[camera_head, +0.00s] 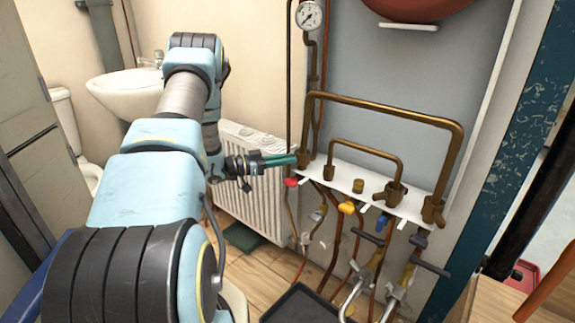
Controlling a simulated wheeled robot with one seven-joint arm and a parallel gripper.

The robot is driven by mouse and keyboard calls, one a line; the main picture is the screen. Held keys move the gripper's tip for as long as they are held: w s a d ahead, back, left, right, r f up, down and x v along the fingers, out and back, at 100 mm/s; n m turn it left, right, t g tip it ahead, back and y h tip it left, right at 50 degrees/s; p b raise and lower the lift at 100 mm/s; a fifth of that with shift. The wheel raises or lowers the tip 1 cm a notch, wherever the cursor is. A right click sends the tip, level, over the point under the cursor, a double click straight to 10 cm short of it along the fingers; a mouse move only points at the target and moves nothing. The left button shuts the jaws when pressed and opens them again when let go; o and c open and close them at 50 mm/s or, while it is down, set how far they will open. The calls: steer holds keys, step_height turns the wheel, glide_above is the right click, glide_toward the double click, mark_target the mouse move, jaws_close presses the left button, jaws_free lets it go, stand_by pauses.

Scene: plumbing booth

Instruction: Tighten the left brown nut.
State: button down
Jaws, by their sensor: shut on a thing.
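My gripper (258,163) is left of the manifold's white shelf. It is shut on a teal tool (281,159), which points right. The tool's right end is close to the left brown nut (303,159), at the foot of the large copper pipe loop (378,108). I cannot tell whether they touch. The jaws are small and partly hidden by the wrist. Other brown nuts stand along the shelf, including one at the right foot of the large loop (433,210).
The white shelf (352,182) carries a smaller pipe loop (365,147). Red, yellow and blue valve handles and thin pipes crowd below it. A gauge (309,15) is above. A white radiator (248,195) stands behind my gripper, and a black tray (303,305) lies below.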

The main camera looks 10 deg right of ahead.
steer(key=shift+w+d+r+m+g, duration=0.2)
steer(key=shift+r+m+g, duration=0.1)
steer(key=shift+g, duration=0.2)
steer(key=c, duration=1)
jaws_free()
steer(key=shift+o, duration=0.9)
steer(key=shift+a, duration=0.2)
steer(key=s+a, duration=0.1)
steer(key=a, duration=0.9)
steer(key=shift+s+a+f+b, duration=0.3)
steer(key=shift+a+b, duration=0.05)
steer(key=shift+a, duration=0.05)
